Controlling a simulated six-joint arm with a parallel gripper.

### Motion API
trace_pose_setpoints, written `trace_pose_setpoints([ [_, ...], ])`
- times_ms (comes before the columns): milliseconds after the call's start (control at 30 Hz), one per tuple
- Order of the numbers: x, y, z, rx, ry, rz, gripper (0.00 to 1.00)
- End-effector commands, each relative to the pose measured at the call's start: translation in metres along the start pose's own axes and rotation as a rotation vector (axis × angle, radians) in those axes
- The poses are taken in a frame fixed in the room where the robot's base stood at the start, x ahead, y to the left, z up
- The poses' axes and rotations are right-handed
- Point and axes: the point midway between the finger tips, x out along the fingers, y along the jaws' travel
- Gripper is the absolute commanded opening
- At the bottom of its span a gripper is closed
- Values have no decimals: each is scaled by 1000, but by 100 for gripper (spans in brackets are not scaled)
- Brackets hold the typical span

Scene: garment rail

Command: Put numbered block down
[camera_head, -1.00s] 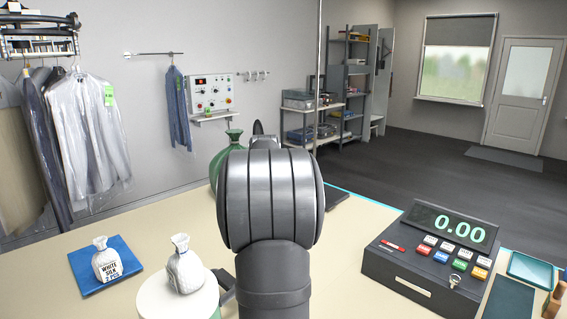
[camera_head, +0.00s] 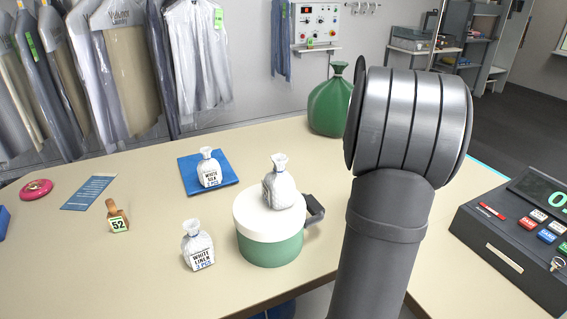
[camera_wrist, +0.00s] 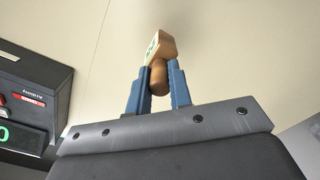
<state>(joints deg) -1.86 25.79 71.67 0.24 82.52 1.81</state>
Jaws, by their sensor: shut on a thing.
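My gripper (camera_wrist: 159,76) has two blue fingers and is shut on the wooden handle of a numbered block (camera_wrist: 166,46). The block has a pale label with green marking on one side, seen edge-on, and its number is not readable. It is over the beige counter (camera_wrist: 225,50); I cannot tell whether it touches the surface. In the head view my arm hides the gripper and this block. Another numbered block (camera_head: 118,217), wooden with a label reading 52, stands on the left part of the counter.
A green pot with a white lid (camera_head: 270,240) bears a tied white bag (camera_head: 279,186). Labelled bags stand on a blue mat (camera_head: 190,180) and beside the pot, at White Linen (camera_head: 198,246). A green sack (camera_head: 330,105) stands behind. The dark register (camera_head: 515,240) is at right.

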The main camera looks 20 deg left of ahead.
Motion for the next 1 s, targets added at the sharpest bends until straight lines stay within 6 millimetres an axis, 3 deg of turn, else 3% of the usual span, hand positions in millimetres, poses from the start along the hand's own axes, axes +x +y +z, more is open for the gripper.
trace_pose_setpoints([
  [200,-5,-83,-31,-9,-1,2,0],
  [400,-9,-158,-45,-6,0,3,0],
  [500,-10,-182,-47,-3,0,4,0],
  [667,-6,-205,-48,-1,-1,4,0],
  [1000,37,-277,-51,-3,-2,5,0],
])
